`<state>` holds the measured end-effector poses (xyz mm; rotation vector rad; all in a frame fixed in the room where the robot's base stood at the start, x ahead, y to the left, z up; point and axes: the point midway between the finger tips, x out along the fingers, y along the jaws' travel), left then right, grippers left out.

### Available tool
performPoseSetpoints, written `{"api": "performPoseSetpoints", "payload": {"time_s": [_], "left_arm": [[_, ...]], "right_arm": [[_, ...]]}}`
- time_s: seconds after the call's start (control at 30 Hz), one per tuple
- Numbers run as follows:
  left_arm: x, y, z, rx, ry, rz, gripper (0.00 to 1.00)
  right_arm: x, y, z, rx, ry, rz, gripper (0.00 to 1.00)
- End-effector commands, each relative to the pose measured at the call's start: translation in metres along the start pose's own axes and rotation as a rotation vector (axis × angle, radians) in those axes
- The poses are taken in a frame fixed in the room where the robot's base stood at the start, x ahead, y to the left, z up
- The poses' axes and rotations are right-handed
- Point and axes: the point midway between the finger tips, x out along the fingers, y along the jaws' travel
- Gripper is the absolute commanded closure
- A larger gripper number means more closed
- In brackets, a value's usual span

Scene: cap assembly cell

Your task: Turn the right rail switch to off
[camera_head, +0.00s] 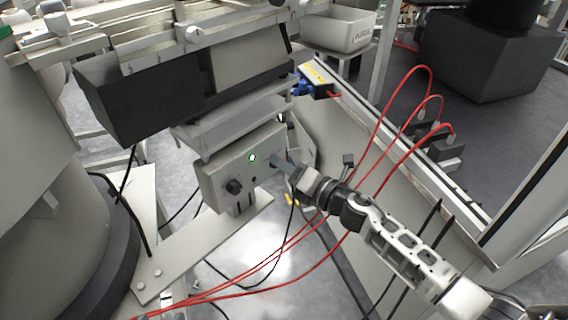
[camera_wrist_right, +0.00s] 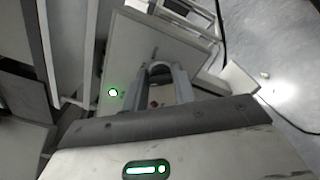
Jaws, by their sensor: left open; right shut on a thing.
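A grey control box (camera_head: 215,178) hangs under the rail unit, with a lit green lamp (camera_head: 252,157) on its face and a black knob (camera_head: 234,186) at lower left. My right gripper (camera_head: 280,161) reaches in from the right, with its fingertips against the right part of this face. In the right wrist view the gripper (camera_wrist_right: 165,88) has its fingers close around a small part on the panel, apparently the switch. The fingers mostly hide this part, so its turn position cannot be told. The lamp also glows green in the wrist view (camera_wrist_right: 112,92). My left gripper is not in view.
Red cables (camera_head: 388,150) loop over the right side and pass near my right arm. A dark block (camera_head: 140,96) sits above the box. A pale bin (camera_head: 340,30) stands at the back. A flat metal foot plate (camera_head: 190,250) lies below the box.

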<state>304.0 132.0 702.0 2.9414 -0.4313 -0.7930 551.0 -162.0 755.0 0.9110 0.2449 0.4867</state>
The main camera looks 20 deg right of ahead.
Motion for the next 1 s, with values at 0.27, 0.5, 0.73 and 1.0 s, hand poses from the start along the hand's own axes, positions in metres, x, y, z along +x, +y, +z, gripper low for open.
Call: {"api": "performPoseSetpoints", "payload": {"time_s": [0.27,0.5,0.73,1.0], "left_arm": [[-0.0031,0.0006,-0.0017,-0.005,-0.019,-0.001,0.5],[-0.0023,-0.0005,-0.0088,-0.006,-0.016,-0.003,0.5],[-0.0034,-0.0003,-0.0095,-0.012,-0.024,-0.004,0.5],[-0.0042,-0.0003,-0.0106,-0.015,-0.025,-0.005,0.5]], "right_arm": [[0.0,0.0002,0.0009,0.235,0.0,-0.001,0.96],[0.0,-0.0007,0.0006,0.424,0.0,-0.001,0.96],[-0.0001,-0.0019,-0.0001,0.554,0.0,-0.001,0.96],[-0.0001,-0.0027,-0.0008,0.628,0.001,0.0,0.96]]}}
